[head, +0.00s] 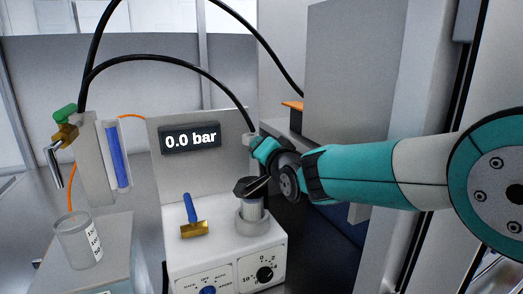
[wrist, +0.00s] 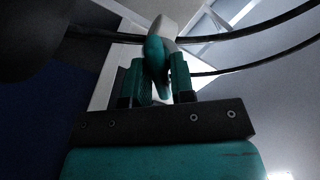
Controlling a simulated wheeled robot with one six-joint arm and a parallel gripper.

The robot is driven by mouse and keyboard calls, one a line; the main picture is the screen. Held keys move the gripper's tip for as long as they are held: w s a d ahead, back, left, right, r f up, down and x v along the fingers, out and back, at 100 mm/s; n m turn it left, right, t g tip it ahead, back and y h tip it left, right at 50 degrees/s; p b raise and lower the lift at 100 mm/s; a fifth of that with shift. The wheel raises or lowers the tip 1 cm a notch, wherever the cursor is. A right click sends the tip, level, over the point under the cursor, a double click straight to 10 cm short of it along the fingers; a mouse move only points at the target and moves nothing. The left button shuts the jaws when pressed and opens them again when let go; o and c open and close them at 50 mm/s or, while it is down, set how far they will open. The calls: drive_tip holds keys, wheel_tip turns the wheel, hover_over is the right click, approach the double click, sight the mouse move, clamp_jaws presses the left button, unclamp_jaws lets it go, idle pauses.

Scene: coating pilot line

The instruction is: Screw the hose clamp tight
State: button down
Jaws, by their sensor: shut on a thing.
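My gripper (head: 254,142) reaches in from the right at the lower end of a black hose (head: 160,58), beside the panel of the pressure unit. In the wrist view its two teal fingers (wrist: 157,75) are shut on a small grey and teal piece, which I take to be the hose clamp (wrist: 165,28). The hose (wrist: 240,34) runs across close to this piece. The clamp's screw cannot be made out, and in the head view the gripper hides the grip itself.
The unit's display (head: 190,138) reads 0.0 bar. A brass tool with a blue handle (head: 194,229) and a dark-topped cylinder (head: 251,218) are on the unit below the gripper. A clear beaker (head: 76,243) stands at left. A grey cabinet (head: 360,90) rises behind my arm.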

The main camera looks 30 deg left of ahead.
drive_tip(key=m+b, duration=0.2)
drive_tip(key=m, duration=0.1)
drive_tip(key=shift+f+m, duration=0.25)
drive_tip(key=shift+m, duration=0.05)
drive_tip(key=m+b, duration=0.1)
drive_tip(key=m, duration=0.2)
drive_tip(key=shift+r+m+b, duration=0.1)
drive_tip(key=shift+m+b, duration=0.2)
drive_tip(key=shift+b, duration=0.05)
drive_tip(key=c, duration=0.9)
unclamp_jaws()
drive_tip(key=shift+r, duration=0.15)
drive_tip(key=shift+s+d+f+b, duration=0.2)
drive_tip(key=shift+s+d+b, duration=0.15)
drive_tip(key=shift+b, duration=0.3)
drive_tip(key=b+v, duration=0.3)
drive_tip(key=v, duration=0.2)
drive_tip(key=shift+r+b, duration=0.2)
drive_tip(key=shift+b, duration=0.15)
